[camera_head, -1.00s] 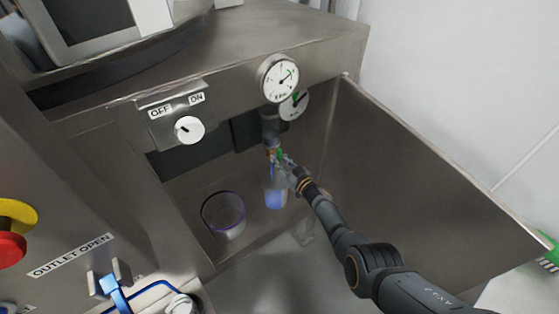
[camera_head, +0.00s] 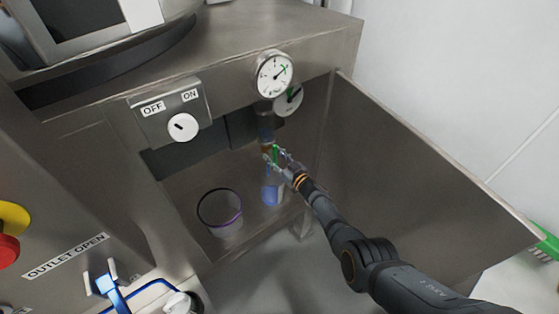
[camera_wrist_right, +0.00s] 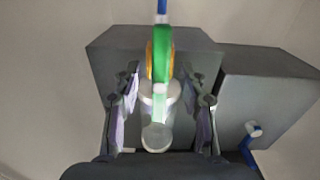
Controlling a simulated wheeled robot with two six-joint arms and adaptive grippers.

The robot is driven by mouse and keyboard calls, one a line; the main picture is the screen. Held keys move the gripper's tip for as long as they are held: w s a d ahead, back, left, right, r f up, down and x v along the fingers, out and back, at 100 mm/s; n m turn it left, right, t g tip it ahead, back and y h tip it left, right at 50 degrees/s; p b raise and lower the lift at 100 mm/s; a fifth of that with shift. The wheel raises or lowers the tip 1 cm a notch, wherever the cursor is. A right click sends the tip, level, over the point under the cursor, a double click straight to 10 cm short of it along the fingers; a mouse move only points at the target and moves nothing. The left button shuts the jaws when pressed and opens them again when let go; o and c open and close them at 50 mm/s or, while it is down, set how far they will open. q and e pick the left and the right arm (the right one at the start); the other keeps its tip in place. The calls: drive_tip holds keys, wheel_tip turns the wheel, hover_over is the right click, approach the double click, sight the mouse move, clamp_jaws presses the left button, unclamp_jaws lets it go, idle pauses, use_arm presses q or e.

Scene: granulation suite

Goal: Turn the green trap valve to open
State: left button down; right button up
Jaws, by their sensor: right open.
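The green trap valve handle (camera_head: 276,153) is under the gauge, inside the open steel bay. In the right wrist view the green handle (camera_wrist_right: 162,55) stands lengthwise between the fingers, with a brass-coloured part beside it and a blue part at its far end. My right gripper (camera_head: 279,158) is at the handle. In the wrist view my right gripper (camera_wrist_right: 160,92) is open, its fingers on either side of the handle with visible gaps. A clear vessel (camera_head: 272,192) with blue in it is below; its link to the valve is partly hidden. My left gripper is not in view.
A round gauge (camera_head: 274,74) and a second dial (camera_head: 289,99) sit above the valve. An OFF/ON knob (camera_head: 183,127) is on the left. A steel side panel (camera_head: 420,165) bounds the right.

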drive_tip(key=v, duration=1.2)
drive_tip(key=shift+f, duration=0.1)
